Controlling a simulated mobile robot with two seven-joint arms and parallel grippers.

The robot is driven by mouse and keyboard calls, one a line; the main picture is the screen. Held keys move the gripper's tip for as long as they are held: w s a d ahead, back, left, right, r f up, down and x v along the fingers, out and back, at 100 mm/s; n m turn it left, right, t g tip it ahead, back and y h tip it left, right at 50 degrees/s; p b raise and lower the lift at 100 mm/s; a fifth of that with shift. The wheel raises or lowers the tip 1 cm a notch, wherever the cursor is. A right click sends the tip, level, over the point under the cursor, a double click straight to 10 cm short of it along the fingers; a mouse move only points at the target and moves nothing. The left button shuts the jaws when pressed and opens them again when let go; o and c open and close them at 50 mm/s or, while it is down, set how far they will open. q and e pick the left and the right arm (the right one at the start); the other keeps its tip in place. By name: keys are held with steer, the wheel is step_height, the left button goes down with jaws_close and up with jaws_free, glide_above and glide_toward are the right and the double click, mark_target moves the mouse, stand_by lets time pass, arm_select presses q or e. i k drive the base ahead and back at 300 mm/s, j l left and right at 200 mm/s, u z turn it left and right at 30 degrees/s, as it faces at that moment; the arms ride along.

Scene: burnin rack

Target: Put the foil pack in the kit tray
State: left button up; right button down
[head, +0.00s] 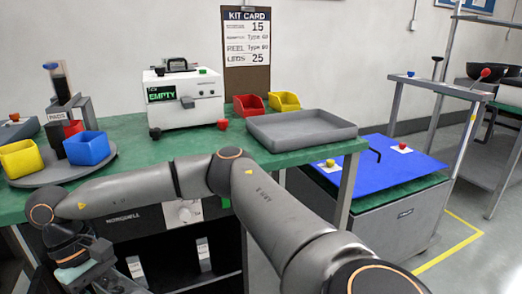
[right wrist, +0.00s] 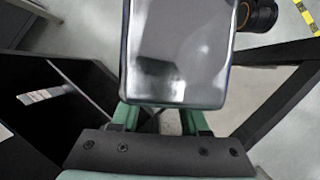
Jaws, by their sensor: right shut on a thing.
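The grey kit tray (head: 303,143) is a shallow tray at the right end of the green bench in the head view, and its inside looks empty. My right arm crosses the head view from the lower right to the lower left. My right gripper (right wrist: 160,116) is shut on the foil pack (right wrist: 178,50), a shiny silver rectangle with rounded corners, between its green fingers. In the head view this gripper is low at the left, in front of the bench and well away from the tray. The pack cannot be made out there. My left gripper is in neither view.
On the green bench (head: 125,130) stand a white tester (head: 190,105) reading EMPTY, red (head: 247,104) and yellow (head: 285,101) bins, and a turntable (head: 62,172) with coloured bins. A blue-topped cart (head: 375,165) stands right. Dark open shelving (right wrist: 45,110) is beside my gripper.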

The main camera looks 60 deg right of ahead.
mark_target(299, 132)
steer(key=k+l+z, duration=0.1)
steer(key=k+z, duration=0.25)
steer(key=k, duration=0.2)
steer(key=i+l+z, duration=0.1)
steer(key=z, duration=1)
steer(key=i+j, duration=0.1)
